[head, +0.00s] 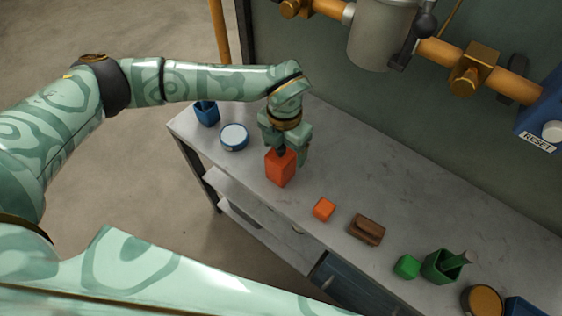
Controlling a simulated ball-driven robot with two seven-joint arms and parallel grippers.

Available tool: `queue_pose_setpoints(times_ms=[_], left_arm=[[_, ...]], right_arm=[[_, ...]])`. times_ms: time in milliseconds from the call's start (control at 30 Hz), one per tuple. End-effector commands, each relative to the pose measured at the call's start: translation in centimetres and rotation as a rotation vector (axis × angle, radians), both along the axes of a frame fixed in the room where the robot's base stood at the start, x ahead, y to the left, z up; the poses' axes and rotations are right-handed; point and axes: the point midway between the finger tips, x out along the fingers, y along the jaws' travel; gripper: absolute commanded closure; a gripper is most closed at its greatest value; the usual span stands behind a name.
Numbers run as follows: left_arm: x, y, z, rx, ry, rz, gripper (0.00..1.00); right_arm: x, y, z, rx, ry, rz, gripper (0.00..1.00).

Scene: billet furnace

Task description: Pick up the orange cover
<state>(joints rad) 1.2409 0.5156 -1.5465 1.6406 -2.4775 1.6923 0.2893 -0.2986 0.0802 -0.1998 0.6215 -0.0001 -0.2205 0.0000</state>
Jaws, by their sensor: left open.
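The orange cover appears to be the tall red-orange block (280,168), upright near the front edge of the grey worktop. My left gripper (284,149) is directly over it, pointing down, with its jaws open. One finger shows to the right of the block's top; the other is partly hidden. A small dark part shows at the top of the block between the fingers. I cannot tell whether the fingers touch the block. A smaller orange cube (324,209) lies to the right. My right gripper is not in view.
On the worktop (372,166) stand a blue container (207,113), a round white-topped tin (234,136), a brown block (366,229), a green cube (406,266), a green container (441,267) and a round brown-topped tin (482,300). Orange pipes (437,52) run along the wall behind.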

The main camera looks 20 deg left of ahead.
Motion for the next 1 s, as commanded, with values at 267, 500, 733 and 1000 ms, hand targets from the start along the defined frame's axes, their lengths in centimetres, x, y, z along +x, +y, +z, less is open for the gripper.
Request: queue_pose_setpoints(times_ms=[267,500,733,1000], left_arm=[[-0.3,0.8,-4.5,0.001,0.005,0.0,0.22],[-0.2,0.8,-4.8,0.0,0.001,0.0,0.22],[-0.2,0.8,-4.8,0.0,0.001,0.0,0.76],[-0.2,0.8,-4.7,0.0,0.0,0.0,0.75]], right_arm=[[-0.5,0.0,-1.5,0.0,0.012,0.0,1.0],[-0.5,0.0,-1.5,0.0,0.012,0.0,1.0],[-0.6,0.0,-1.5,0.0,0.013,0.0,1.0],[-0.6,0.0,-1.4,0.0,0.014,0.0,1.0]])
